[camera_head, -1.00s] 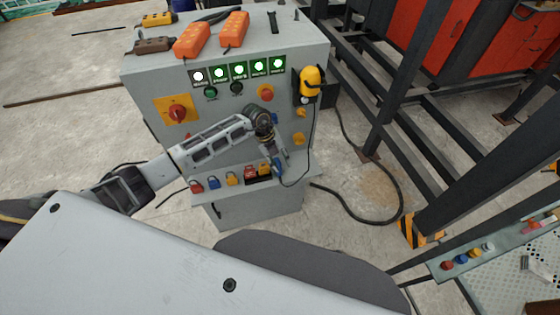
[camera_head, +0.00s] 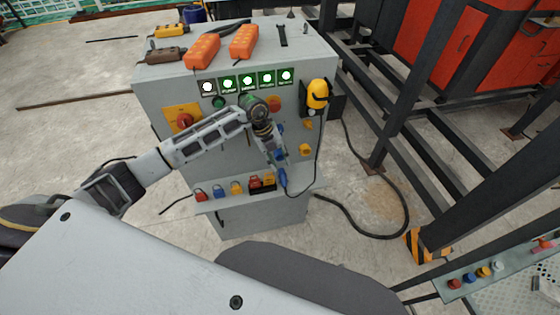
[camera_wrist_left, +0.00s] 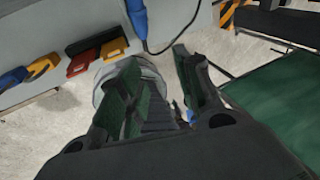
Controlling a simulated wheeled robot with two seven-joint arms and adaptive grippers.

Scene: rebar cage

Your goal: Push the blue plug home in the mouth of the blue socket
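The blue plug (camera_head: 283,179) hangs at the front of the grey cabinet, just above the ledge, with a dark cable. In the left wrist view it (camera_wrist_left: 138,20) stands beyond the fingertips, its cable leaving its lower end. My left gripper (camera_head: 277,155) points down in front of the cabinet. In the left wrist view its fingers (camera_wrist_left: 156,62) are apart and the plug is not between them. A blue part (camera_head: 280,129) on the panel, perhaps the blue socket, shows partly behind the gripper. How far the plug sits in the socket's mouth is hidden. My right gripper is out of view.
The ledge (camera_head: 314,185) carries red, blue and yellow padlock-like pieces at left. Yellow sockets (camera_head: 305,150) and a yellow-black device (camera_head: 316,95) are on the panel's right. A black cable runs over the floor. Dark steel frames (camera_head: 430,120) stand at right.

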